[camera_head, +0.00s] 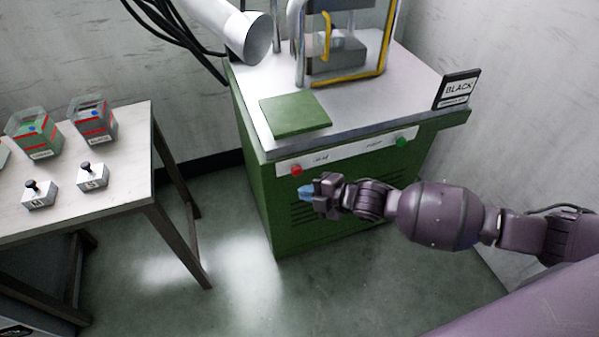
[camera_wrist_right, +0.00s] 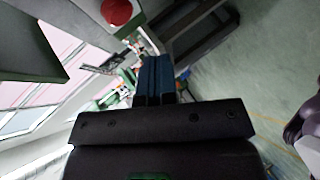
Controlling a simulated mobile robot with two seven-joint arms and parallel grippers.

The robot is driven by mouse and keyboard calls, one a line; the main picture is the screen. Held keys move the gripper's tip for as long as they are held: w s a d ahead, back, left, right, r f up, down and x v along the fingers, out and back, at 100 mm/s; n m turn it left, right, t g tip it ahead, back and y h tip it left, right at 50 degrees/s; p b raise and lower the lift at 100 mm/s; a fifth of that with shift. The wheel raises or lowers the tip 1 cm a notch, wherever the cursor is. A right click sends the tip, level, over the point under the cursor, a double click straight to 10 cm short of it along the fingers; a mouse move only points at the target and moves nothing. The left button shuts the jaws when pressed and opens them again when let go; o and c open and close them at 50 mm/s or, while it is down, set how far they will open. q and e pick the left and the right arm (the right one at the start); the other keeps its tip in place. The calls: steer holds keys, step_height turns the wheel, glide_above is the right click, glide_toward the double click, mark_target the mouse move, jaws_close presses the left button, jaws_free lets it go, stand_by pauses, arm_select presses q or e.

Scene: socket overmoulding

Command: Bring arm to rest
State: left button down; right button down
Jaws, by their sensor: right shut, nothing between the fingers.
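My right arm reaches in from the right in the head view. My right gripper (camera_head: 306,194) is in front of the green machine cabinet (camera_head: 262,205), just below the red button (camera_head: 296,170). Its blue fingers are together with nothing between them. In the right wrist view the shut blue fingers (camera_wrist_right: 155,78) point away from the camera, and the red button (camera_wrist_right: 117,11) shows above and left of them, apart from them. My left gripper is in neither view.
A green button (camera_head: 401,142) is on the same panel. A green plate (camera_head: 295,115) and a BLACK sign (camera_head: 458,90) are on the machine top. A table (camera_head: 125,170) with bins and two small labelled blocks stands at left. Open floor (camera_head: 235,280) lies between.

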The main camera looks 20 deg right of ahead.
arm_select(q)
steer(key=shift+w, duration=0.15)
arm_select(e)
steer(key=shift+f, duration=0.1)
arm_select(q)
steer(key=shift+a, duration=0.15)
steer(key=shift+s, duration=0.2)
arm_select(e)
steer(key=shift+m, duration=0.3)
